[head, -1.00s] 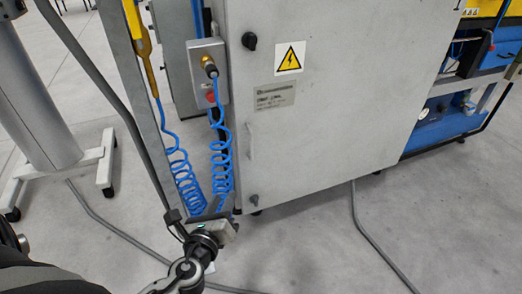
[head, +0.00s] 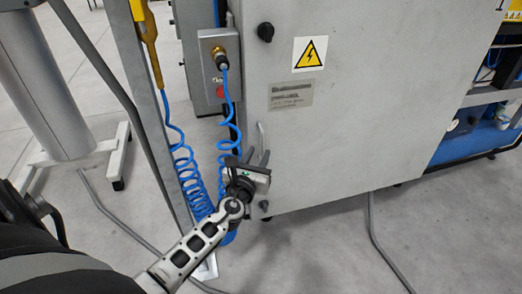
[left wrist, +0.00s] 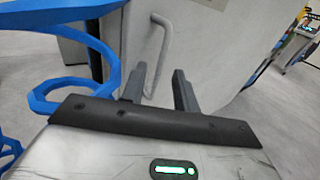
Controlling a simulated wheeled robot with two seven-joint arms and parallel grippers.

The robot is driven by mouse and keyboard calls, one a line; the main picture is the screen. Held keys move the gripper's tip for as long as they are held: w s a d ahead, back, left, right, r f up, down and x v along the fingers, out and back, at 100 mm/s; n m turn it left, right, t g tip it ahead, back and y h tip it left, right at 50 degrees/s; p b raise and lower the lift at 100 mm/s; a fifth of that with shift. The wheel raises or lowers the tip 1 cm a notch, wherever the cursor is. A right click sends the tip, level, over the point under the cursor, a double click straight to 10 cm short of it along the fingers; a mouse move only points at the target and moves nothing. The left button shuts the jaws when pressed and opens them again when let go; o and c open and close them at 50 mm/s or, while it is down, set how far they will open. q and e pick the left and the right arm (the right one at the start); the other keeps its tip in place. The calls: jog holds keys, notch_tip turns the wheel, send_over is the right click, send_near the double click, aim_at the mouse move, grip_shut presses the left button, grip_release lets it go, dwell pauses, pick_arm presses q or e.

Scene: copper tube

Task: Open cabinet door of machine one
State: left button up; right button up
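The grey cabinet door (head: 350,125) of the machine stands in the middle of the head view, with a yellow warning sign (head: 310,54) and a dark knob (head: 265,32) near its upper left. It looks shut. A light bar handle (left wrist: 158,52) shows in the left wrist view, just beyond the fingers; in the head view it (head: 261,135) is near the door's left edge. My right gripper is out of view.
Blue coiled hoses (head: 190,170) hang just left of the door, close to my left gripper, and also show in the left wrist view (left wrist: 75,55). A grey post (head: 155,110) and a control box (head: 219,65) stand left. A cable (head: 385,250) crosses the floor.

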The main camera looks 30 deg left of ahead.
pick_arm(q)
jog(key=x, duration=0.3)
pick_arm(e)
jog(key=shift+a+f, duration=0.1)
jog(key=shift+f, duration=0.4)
pick_arm(q)
jog(key=shift+c, duration=0.2)
